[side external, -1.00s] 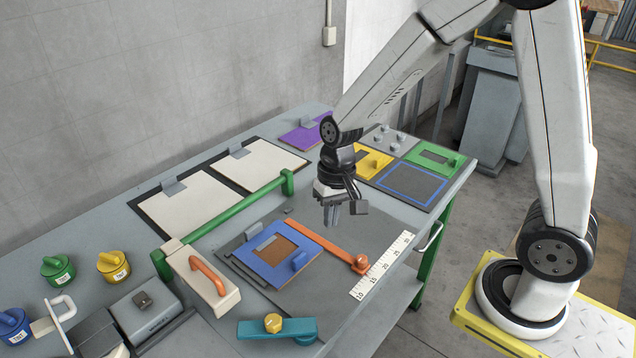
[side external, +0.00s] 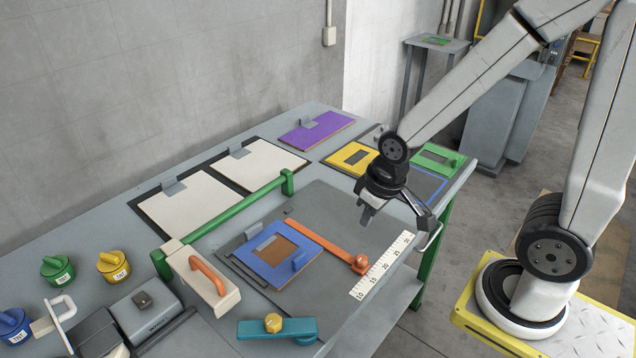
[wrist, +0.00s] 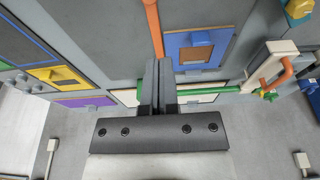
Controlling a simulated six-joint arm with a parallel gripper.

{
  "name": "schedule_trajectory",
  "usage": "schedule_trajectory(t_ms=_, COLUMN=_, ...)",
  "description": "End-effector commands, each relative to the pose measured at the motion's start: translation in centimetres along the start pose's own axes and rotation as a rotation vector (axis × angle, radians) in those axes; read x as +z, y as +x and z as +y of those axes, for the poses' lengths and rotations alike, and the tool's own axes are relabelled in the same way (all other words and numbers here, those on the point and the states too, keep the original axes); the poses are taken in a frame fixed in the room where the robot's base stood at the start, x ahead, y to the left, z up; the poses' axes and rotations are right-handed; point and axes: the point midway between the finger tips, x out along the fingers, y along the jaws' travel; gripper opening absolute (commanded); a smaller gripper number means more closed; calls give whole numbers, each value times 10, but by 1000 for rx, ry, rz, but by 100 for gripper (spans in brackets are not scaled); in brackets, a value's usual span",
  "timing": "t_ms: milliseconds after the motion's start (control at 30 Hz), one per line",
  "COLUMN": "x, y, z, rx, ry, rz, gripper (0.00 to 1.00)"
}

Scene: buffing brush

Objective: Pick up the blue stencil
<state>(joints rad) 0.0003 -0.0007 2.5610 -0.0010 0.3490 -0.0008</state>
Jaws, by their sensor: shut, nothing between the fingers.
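The blue stencil (side external: 264,261) is a flat blue frame with a brown rectangular opening and a raised blue grip tab on its right side. It lies on the grey work mat, beside an orange arm (side external: 322,243). In the wrist view the blue stencil (wrist: 214,39) shows at the upper right, beyond the fingers. My gripper (side external: 367,217) is above the table, to the right of the stencil and apart from it. In the wrist view the two fingers (wrist: 158,66) are together with nothing between them.
A white ruler (side external: 383,265) lies at the mat's right edge. A green rail (side external: 235,209) and a cream block with an orange handle (side external: 203,281) stand left of the stencil. Yellow (side external: 351,158) and purple (side external: 316,130) plates lie behind. A teal tool (side external: 277,329) lies in front.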

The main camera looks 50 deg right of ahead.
Motion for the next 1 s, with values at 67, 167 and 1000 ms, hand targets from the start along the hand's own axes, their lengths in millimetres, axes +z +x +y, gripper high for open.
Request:
schedule_trajectory(t_ms=67, x=0, y=0, z=0, rx=0, ry=1, rz=0, gripper=0)
schedule_trajectory(t_ms=167, x=0, y=0, z=0, rx=0, ry=1, rz=-1, gripper=0)
schedule_trajectory(t_ms=1000, x=-1, y=3, z=1, rx=-6, ry=35, rz=-22, gripper=59)
